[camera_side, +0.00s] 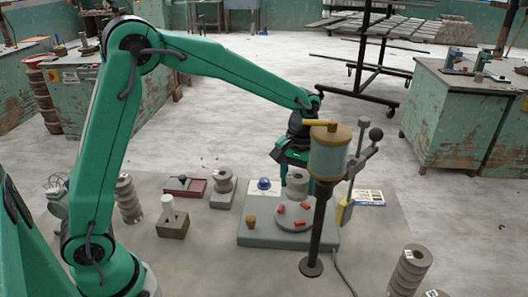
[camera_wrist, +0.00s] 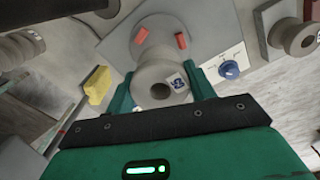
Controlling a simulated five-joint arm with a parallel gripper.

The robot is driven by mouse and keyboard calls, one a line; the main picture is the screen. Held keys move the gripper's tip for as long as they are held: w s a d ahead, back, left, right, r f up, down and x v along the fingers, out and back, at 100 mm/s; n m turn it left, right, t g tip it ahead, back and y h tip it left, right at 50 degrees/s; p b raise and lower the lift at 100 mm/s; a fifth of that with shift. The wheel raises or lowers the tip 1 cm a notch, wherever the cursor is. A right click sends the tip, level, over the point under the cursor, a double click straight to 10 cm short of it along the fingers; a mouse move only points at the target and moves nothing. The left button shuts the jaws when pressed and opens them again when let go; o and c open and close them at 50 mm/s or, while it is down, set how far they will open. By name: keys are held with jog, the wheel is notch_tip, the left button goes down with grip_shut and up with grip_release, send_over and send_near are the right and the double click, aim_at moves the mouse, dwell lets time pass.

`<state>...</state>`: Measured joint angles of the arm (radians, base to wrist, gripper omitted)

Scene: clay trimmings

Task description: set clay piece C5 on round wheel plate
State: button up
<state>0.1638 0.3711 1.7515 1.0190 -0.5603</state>
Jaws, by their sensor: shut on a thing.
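My gripper (camera_wrist: 162,92) is shut on a grey spool-shaped clay piece (camera_wrist: 162,75). The piece carries a small label with dark marks, which look like C5 but are hard to read. In the side view my gripper (camera_side: 292,166) holds the piece (camera_side: 297,181) upright over the back part of the round wheel plate (camera_side: 292,222). The plate is grey and has several red blocks on it. I cannot tell whether the piece touches the plate. In the wrist view two red blocks (camera_wrist: 141,35) show beyond the piece.
A blue knob (camera_side: 264,183) is behind the plate. A dark post with a cyan cylinder (camera_side: 328,157) stands in front, beside a yellow block (camera_side: 345,212). Other grey spools stand left (camera_side: 127,199) and front right (camera_side: 409,268).

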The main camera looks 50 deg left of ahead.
aim_at(298, 176)
jog(key=shift+f, duration=3.25)
jog(key=o, duration=1.2)
jog(key=shift+f, duration=0.15)
jog(key=shift+c, duration=0.2)
notch_tip(298, 176, up, 12)
jog(key=shift+r, duration=0.2)
